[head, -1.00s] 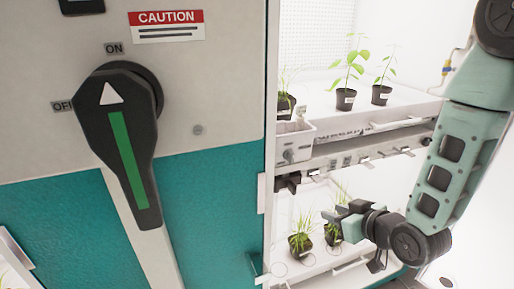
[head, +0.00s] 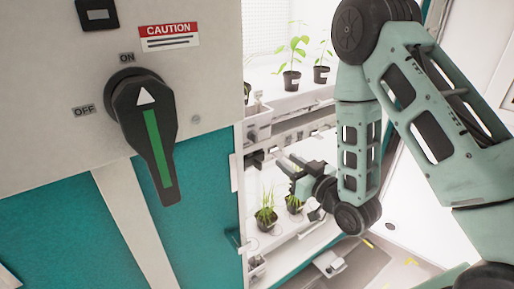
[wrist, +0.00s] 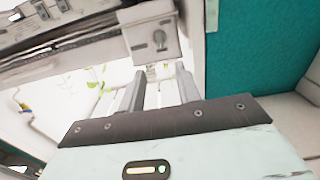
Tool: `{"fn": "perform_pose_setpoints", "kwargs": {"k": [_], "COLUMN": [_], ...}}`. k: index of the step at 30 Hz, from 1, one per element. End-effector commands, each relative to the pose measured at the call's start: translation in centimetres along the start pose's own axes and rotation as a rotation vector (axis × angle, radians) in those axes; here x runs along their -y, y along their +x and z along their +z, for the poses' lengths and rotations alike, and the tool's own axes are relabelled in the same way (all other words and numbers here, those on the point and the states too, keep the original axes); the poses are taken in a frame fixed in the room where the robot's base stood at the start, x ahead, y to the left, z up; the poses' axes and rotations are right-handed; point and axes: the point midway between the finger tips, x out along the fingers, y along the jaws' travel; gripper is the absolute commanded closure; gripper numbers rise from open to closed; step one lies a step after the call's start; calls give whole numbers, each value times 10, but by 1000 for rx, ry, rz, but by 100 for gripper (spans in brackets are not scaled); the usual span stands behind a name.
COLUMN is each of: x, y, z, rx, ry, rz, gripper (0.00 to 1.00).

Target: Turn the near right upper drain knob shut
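A small grey drain knob (wrist: 159,40) sits on the face of a white box (wrist: 140,16) in the wrist view. What seems to be the same knob (head: 258,158) shows small at the near end of the upper shelf in the head view. My gripper (head: 284,163) is in front of the shelf, just right of that knob. In the wrist view my gripper (wrist: 158,78) has its two fingers apart with nothing between them. The knob lies beyond the fingertips, with no contact visible.
A panel with a large black switch handle (head: 150,135) stands at the left. Potted plants (head: 291,78) stand on the upper shelf, and grassy pots (head: 266,218) on the lower one. A teal panel (wrist: 262,50) lies right of the knob in the wrist view.

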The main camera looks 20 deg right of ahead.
Motion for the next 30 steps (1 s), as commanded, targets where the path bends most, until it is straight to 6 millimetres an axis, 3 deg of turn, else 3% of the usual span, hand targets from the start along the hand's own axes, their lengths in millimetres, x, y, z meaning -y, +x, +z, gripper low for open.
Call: {"fn": "perform_pose_setpoints", "kwargs": {"k": [9,11,24,30], "x": [0,0,1,0], "y": [34,45,124,144], "z": [3,-5,-5,-2], "rx": [-7,-2,-2,-1], "ry": [2,2,4,3], "rz": [2,2,1,2], "gripper": [67,67,67,67]}}
